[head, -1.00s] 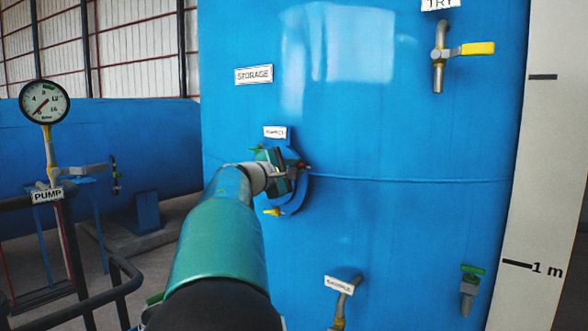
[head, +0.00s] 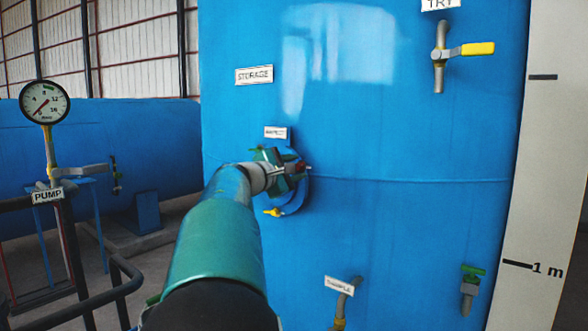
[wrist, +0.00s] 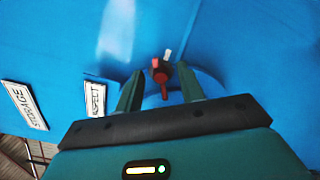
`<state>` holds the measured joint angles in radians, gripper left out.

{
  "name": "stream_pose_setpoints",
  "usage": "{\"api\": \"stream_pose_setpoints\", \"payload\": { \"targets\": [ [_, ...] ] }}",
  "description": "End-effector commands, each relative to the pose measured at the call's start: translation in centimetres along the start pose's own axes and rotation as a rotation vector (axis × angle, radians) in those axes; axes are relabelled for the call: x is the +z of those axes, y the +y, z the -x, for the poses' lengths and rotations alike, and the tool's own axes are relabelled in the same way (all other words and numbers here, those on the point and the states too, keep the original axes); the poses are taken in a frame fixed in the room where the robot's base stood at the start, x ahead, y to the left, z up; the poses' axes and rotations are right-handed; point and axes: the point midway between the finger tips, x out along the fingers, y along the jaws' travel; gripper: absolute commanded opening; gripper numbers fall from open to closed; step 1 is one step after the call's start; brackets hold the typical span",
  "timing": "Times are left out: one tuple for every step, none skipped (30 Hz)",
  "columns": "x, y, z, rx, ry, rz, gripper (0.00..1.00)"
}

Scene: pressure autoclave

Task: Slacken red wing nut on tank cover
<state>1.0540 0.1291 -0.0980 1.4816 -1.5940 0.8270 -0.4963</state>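The red wing nut (wrist: 160,72) shows in the wrist view just beyond and between my fingertips, with a gap on either side. In the head view only a small red bit (head: 306,168) of it shows at the right edge of my gripper (head: 288,169). My gripper (wrist: 158,86) is open, its two fingers apart with nothing held. The round blue tank cover (head: 297,199) sits on the tank's front, partly hidden behind my gripper. A yellow wing nut (head: 272,212) is at its lower left, and a green one (head: 256,150) shows at its upper left.
The large blue tank (head: 400,230) fills the middle and right. A yellow-handled valve (head: 477,48) is at upper right, a green-handled one (head: 472,270) at lower right, and a tap (head: 343,305) below the cover. A gauge (head: 44,102) and black railing (head: 100,300) are left.

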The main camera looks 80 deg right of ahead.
Motion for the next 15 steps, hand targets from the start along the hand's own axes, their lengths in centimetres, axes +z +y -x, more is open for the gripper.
{"api": "stream_pose_setpoints", "payload": {
  "targets": [
    [0.0, 0.0, 0.0, 0.0, 0.0, 0.0, 0.38],
    [0.0, 0.0, 0.0, 0.0, 0.0, 0.0, 0.38],
    [0.0, 0.0, 0.0, 0.0, 0.0, 0.0, 0.38],
    [0.0, 0.0, 0.0, 0.0, 0.0, 0.0, 0.38],
    [0.0, 0.0, 0.1, 0.0, 0.0, 0.0, 0.38],
    [0.0, 0.0, 0.3, 0.001, 0.0, 0.0, 0.38],
    [0.0, 0.0, 0.5, 0.001, 0.001, 0.0, 0.38],
    [0.0, 0.0, 0.8, 0.001, 0.001, 0.0, 0.38],
    [0.0, 0.1, 1.3, 0.002, 0.002, 0.0, 0.38],
    [0.0, 0.1, 1.7, 0.002, 0.002, -0.001, 0.38],
    [0.0, 0.1, 2.2, 0.002, 0.002, 0.0, 0.38],
    [0.0, 0.1, 3.0, 0.003, 0.003, 0.0, 0.38],
    [0.0, 0.1, 3.6, 0.003, 0.004, -0.001, 0.38],
    [0.0, 0.1, 4.3, 0.003, 0.003, 0.0, 0.38],
    [0.0, 0.1, 5.2, 0.003, 0.004, -0.001, 0.38]
  ]
}}
